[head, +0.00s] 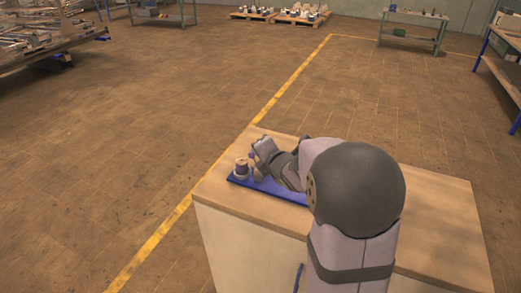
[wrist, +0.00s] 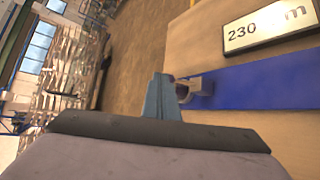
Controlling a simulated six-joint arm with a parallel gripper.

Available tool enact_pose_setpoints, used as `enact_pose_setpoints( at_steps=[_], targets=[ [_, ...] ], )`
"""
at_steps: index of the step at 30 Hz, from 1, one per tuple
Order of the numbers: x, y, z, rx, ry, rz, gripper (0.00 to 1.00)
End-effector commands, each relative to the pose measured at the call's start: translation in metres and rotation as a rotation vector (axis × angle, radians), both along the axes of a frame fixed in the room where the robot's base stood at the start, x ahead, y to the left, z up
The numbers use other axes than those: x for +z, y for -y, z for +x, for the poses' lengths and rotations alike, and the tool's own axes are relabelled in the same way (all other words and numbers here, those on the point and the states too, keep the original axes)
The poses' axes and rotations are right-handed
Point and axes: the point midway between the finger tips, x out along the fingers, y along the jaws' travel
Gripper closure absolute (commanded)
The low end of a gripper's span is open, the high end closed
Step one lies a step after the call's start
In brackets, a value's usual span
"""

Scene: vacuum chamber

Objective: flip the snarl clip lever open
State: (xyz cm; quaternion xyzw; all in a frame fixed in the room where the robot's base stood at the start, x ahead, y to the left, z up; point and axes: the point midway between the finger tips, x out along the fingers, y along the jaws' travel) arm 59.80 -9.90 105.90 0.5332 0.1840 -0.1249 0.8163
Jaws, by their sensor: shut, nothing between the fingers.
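A blue base plate (head: 238,181) lies on the wooden bench top and also shows in the wrist view (wrist: 265,85). A small pale, spool-like fitting (head: 241,169) stands at its left end in the head view. In the wrist view a small grey fitting (wrist: 196,89) with a darker part sits at the plate's end, partly hidden by my fingers; I cannot tell which part is the clip lever. My gripper (wrist: 163,80) is shut and empty, its fingertips just left of this fitting. I cannot tell whether they touch. In the head view my gripper (head: 257,157) is beside the fitting, small and partly hidden.
A framed sign (wrist: 268,25) reading partly "230" lies beside the plate. The wooden bench top (head: 440,215) is bare on the right. Floor with a yellow line (head: 290,80) surrounds the bench. Other tables and pallets stand far off.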

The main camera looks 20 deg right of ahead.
Motion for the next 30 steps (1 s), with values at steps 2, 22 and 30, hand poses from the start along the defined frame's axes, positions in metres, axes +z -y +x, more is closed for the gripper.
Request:
enact_pose_setpoints(
  at_steps=[2,22,30],
  targets=[
    [0.006,-0.001,-0.004,0.000,0.001,0.000,1.00],
    [0.075,-0.020,-0.076,0.000,0.003,-0.002,1.00],
    [0.090,-0.025,-0.094,-0.001,0.000,0.000,1.00]
  ],
)
